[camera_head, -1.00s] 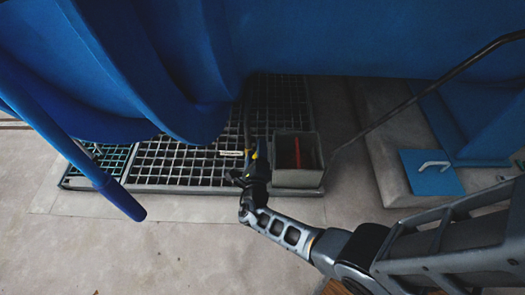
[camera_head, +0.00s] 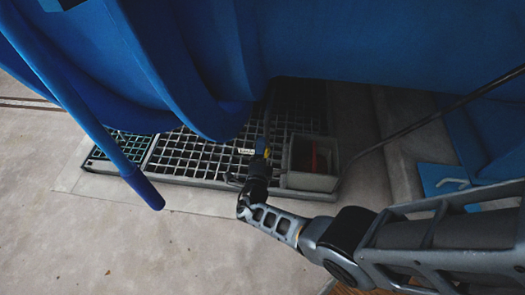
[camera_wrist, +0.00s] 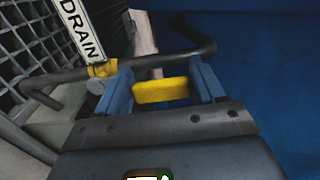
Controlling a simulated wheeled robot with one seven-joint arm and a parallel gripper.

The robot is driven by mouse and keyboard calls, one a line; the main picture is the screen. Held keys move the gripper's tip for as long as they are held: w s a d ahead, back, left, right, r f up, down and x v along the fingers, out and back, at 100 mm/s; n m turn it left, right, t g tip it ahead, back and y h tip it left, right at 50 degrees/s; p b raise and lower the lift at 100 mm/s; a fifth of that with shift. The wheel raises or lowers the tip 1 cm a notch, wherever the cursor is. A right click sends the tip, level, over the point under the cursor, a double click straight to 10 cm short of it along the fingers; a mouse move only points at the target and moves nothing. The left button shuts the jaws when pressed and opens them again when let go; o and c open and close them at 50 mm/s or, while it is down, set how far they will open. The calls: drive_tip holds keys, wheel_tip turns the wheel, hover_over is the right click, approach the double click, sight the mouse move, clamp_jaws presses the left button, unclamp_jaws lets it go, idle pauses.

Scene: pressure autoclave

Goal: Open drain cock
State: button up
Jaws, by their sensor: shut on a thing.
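The drain cock's yellow handle (camera_wrist: 162,91) sits between the two blue fingers of my gripper (camera_wrist: 160,84) in the wrist view, and the fingers are shut on it. A dark bent pipe (camera_wrist: 65,77) with a yellow fitting (camera_wrist: 102,70) runs behind the fingers. A white "DRAIN" label (camera_wrist: 80,28) stands just beyond, at upper left. In the head view, my gripper (camera_head: 262,152) is over the floor grating, beside the small white label (camera_head: 246,151). The cock's body and outlet are too small or hidden to tell apart there.
A grey open box (camera_head: 312,180) with something red inside stands just right of my gripper. The blue vessel (camera_head: 370,50) hangs overhead, with a blue bar (camera_head: 95,125) slanting down at left. Bare floor (camera_head: 100,240) lies in front of the grating (camera_head: 190,158).

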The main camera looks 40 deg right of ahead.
drive_tip(key=shift+a, duration=0.1)
drive_tip(key=o, duration=1.1)
drive_tip(key=shift+o, duration=0.2)
drive_tip(key=p+v, duration=0.2)
drive_tip(key=v, duration=0.5)
drive_tip(key=shift+s+a, duration=0.2)
drive_tip(key=shift+a, duration=0.1)
